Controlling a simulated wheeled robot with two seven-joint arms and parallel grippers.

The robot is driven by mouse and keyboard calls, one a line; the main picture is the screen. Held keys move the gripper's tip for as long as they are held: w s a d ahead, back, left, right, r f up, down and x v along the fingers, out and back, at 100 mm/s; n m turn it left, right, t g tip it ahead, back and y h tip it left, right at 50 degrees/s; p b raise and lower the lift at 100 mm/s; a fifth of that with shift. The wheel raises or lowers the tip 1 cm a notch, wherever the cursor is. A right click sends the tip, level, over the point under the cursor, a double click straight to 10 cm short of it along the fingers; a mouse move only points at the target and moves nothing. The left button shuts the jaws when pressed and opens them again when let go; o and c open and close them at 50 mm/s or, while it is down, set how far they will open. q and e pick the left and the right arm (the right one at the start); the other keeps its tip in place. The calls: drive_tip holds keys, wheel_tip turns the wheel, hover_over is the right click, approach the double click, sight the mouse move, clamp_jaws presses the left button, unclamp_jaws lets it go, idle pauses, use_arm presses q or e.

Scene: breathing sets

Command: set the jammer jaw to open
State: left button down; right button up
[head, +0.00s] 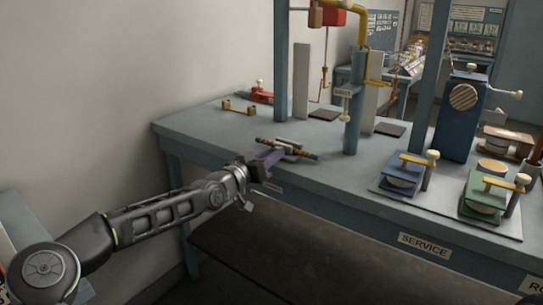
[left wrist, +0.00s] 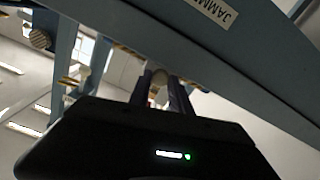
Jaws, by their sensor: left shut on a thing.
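The jammer (head: 291,147), a small metal clamp with a dark rod banded in brown, sits on the blue-grey bench near its front left edge. My left gripper (head: 272,156) reaches in over the front edge and meets the jammer's near side. In the left wrist view, my left gripper (left wrist: 160,88) is shut with a pale round knob (left wrist: 158,78) between its two fingers. The fingers cover part of the jammer, and I cannot tell how its jaw is set. My right gripper is not in view.
The bench edge carries a label starting "JAMM" (left wrist: 220,12) close above my gripper. A blue post (head: 354,115) stands right of the jammer. A red device (head: 262,96) and a brass bracket (head: 238,108) lie behind. Blue (head: 401,178) and green (head: 482,204) devices stand right.

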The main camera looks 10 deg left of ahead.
use_arm(q)
drive_tip(key=shift+b+v, duration=0.45)
drive_tip(key=shift+v, duration=0.3)
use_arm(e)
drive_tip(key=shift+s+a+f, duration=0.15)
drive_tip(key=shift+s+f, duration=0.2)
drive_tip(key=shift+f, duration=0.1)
use_arm(q)
drive_tip(key=c, duration=1.2)
unclamp_jaws()
drive_tip(key=shift+v, duration=3.9)
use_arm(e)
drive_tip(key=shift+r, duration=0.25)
